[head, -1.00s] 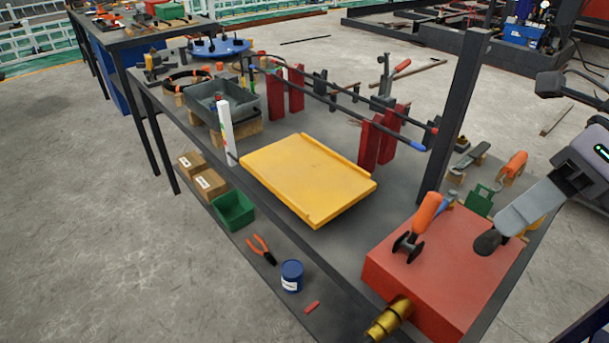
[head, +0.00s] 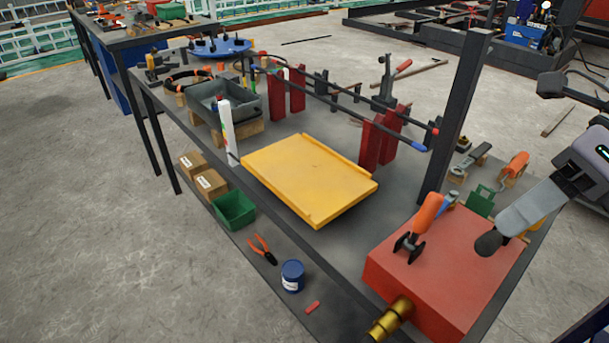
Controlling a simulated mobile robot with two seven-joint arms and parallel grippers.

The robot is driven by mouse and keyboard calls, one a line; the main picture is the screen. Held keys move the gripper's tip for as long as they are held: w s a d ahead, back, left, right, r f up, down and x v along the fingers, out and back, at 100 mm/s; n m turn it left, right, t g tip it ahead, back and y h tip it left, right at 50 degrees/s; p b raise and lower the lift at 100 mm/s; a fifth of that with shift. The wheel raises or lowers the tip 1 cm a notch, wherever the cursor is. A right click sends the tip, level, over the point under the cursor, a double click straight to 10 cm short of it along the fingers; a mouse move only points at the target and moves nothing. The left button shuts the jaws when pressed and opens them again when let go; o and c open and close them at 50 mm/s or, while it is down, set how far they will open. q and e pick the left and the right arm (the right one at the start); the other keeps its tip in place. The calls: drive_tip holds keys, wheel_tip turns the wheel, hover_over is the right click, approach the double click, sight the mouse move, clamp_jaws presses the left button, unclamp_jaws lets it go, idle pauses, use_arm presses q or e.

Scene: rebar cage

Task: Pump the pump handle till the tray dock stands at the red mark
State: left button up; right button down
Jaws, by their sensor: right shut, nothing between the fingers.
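The pump is a red box (head: 455,262) at the near right end of the bench. Its pump handle (head: 427,212), an orange grip on a dark bracket, leans up from the top of the box. The tray dock (head: 308,182) is a yellow plate with raised edges, at about bench-top height. A white upright scale (head: 228,135) with small coloured marks stands at its far left corner; I cannot make out which mark the dock stands at. My right gripper (head: 488,244) is shut and empty over the right part of the pump, apart from the handle. My left gripper is not in view.
A dark post (head: 455,115) rises behind the pump. Red blocks (head: 371,145) carry dark bars behind the dock. A grey bin (head: 222,98) stands at the far left. A green bin (head: 235,210), pliers (head: 262,250) and a blue can (head: 292,275) sit on the lower shelf.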

sight(496, 245)
drive_tip(key=shift+f, duration=0.1)
idle(0.4)
drive_tip(key=shift+s+a+f+b, duration=0.25)
drive_tip(key=shift+f+b, duration=0.25)
drive_tip(key=shift+s+a+f+b, duration=0.2)
drive_tip(key=shift+a+f+b, duration=0.05)
drive_tip(key=shift+f+b, duration=0.35)
drive_tip(key=shift+f, duration=0.15)
drive_tip(key=shift+s+a+f+b, duration=0.2)
drive_tip(key=shift+f+b, duration=0.25)
drive_tip(key=shift+f, duration=0.1)
drive_tip(key=shift+s+a+f+b, duration=0.1)
drive_tip(key=shift+a+f+b, duration=0.1)
drive_tip(key=shift+f+b, duration=0.45)
